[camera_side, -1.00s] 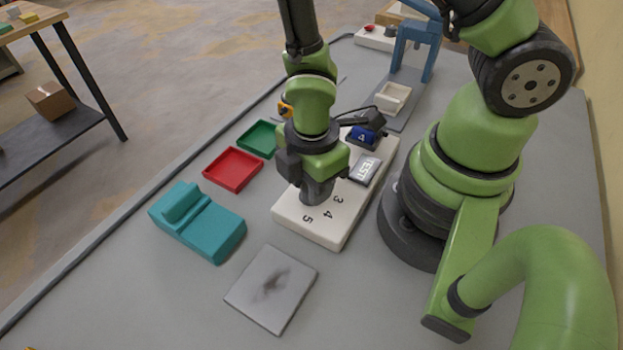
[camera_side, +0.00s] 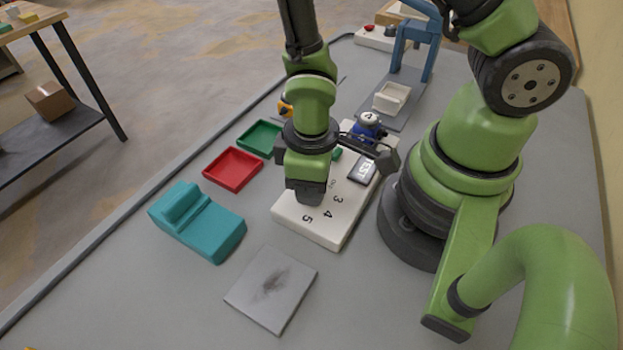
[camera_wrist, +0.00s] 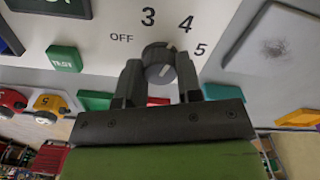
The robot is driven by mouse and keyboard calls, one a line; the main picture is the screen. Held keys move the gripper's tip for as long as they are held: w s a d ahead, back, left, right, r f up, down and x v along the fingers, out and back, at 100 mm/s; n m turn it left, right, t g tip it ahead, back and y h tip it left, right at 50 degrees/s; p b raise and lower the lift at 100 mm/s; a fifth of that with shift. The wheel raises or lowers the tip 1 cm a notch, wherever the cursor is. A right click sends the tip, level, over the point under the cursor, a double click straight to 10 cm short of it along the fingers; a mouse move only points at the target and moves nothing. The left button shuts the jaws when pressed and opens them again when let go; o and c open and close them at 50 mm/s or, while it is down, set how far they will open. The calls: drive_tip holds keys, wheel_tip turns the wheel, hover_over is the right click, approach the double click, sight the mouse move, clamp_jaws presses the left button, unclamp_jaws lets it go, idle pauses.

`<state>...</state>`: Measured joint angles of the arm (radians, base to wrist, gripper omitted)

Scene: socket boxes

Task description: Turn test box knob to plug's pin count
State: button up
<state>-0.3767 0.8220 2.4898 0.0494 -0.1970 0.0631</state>
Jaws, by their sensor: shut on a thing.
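The white test box (camera_side: 325,236) lies on the grey table with the marks 3, 4 and 5 on its top; the wrist view also shows OFF. In the wrist view its round grey knob (camera_wrist: 158,58) sits below these marks. My gripper (camera_wrist: 159,84) is shut on the knob, one finger on each side. In the side view my gripper (camera_side: 306,196) points down and hides the knob. I cannot tell surely which mark the knob points at. A blue plug (camera_side: 367,130) with a 4 on its white top stands at the box's far end.
A green TEST button (camera_wrist: 65,58) is on the box, beside a dark TEST display (camera_side: 363,170). Red (camera_side: 233,170) and green (camera_side: 260,138) trays and a teal block (camera_side: 198,224) lie to the left. A smudged grey plate (camera_side: 271,289) lies in front. A blue frame (camera_side: 415,45) stands behind.

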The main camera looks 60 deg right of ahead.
drive_tip(key=shift+m, duration=0.6)
drive_tip(key=o, duration=0.9)
drive_tip(key=shift+o, duration=0.2)
wheel_tip(320, 180, up, 10)
drive_tip(key=s+d+r+m+t, duration=0.1)
drive_tip(key=r+m+t, duration=0.1)
drive_tip(key=r, duration=0.3)
drive_tip(key=s+d+r+m+t+y, duration=0.1)
drive_tip(key=d+r+m+t, duration=0.1)
drive_tip(key=r, duration=0.4)
drive_tip(key=s+d+r+m+t+y, duration=0.1)
drive_tip(key=r+m+t, duration=0.2)
drive_tip(key=r, duration=0.3)
drive_tip(key=shift+s+d+r, duration=0.15)
drive_tip(key=shift+s+d, duration=0.1)
drive_tip(key=shift+s, duration=0.15)
